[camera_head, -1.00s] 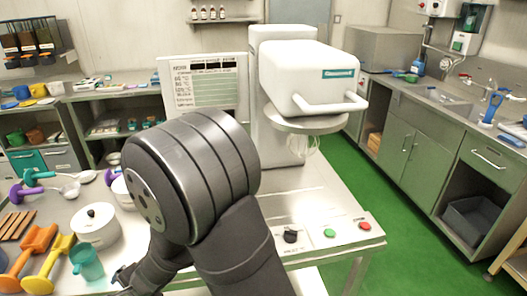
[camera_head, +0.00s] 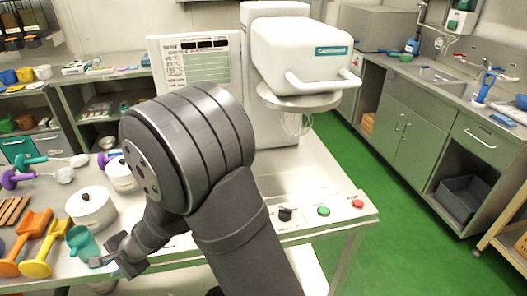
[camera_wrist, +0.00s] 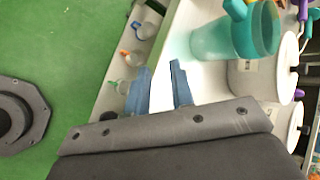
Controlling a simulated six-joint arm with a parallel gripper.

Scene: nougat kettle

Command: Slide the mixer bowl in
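The white mixer (camera_head: 300,55) stands at the back of the steel table, with a front handle and a round metal plate under its head. A wire whisk (camera_head: 296,123) hangs below the plate. I cannot make out a mixer bowl under the whisk; my arm hides part of the table left of it. My gripper (camera_head: 97,262) is low at the table's front left, beside a turquoise cup (camera_head: 82,243). In the wrist view my gripper (camera_wrist: 160,72) has its two fingers apart with nothing between them. The cup (camera_wrist: 235,38) is just right of them there.
Two lidded white pots (camera_head: 91,209) and orange and yellow scoops (camera_head: 42,262) crowd the table's left. The green floor (camera_head: 400,235) at right is clear.

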